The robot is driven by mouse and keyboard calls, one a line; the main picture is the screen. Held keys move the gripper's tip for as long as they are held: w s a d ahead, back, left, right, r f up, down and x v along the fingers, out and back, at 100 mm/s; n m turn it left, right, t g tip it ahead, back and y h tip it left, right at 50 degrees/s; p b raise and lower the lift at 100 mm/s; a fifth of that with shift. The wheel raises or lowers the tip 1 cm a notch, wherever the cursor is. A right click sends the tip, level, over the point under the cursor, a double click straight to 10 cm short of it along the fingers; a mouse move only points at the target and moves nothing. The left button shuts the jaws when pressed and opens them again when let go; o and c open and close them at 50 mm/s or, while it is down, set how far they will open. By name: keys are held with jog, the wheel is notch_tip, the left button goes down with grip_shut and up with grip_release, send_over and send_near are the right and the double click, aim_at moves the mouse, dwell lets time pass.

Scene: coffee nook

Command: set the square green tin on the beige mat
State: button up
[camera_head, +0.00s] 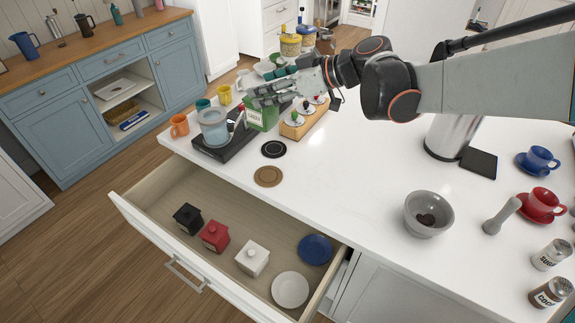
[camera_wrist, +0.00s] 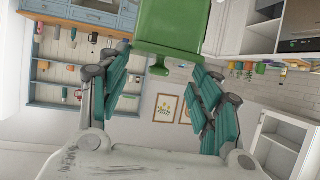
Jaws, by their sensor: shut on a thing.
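The beige mat (camera_head: 268,176), a round tan disc, lies bare near the counter's front edge, nearer the camera than the tin.
A round black mat (camera_head: 274,149) lies behind the beige one. The black appliance (camera_head: 226,146) stands to the left, a wooden rack (camera_head: 298,124) to the right. The open drawer (camera_head: 160,205) holds black, red and white tins and two dishes. The middle counter is clear; a grey bowl (camera_head: 428,213) stands farther right.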

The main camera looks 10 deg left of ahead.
notch_tip(320, 180, down, 20)
jog(key=b, duration=0.6)
jog(key=shift+d, duration=0.1)
jog(key=o, duration=1.7)
jog(key=shift+o, duration=0.2)
jog(key=p+v, duration=0.3)
jog(key=v, duration=0.9)
jog(key=s+d+r+m+t+h, duration=0.2)
jog(key=s+d+m+h, duration=0.4)
jog(key=s+d, duration=0.4)
jog(key=s+d+r+m+t+h, duration=0.2)
jog(key=s+d+m+h, duration=0.4)
jog(key=d, duration=0.8)
jog(key=s+m, duration=0.3)
jog(key=s, duration=0.1)
jog(key=shift+s+d+r+h, duration=0.2)
jog(key=shift+s+d+h, duration=0.1)
jog(key=shift+d, duration=0.1)
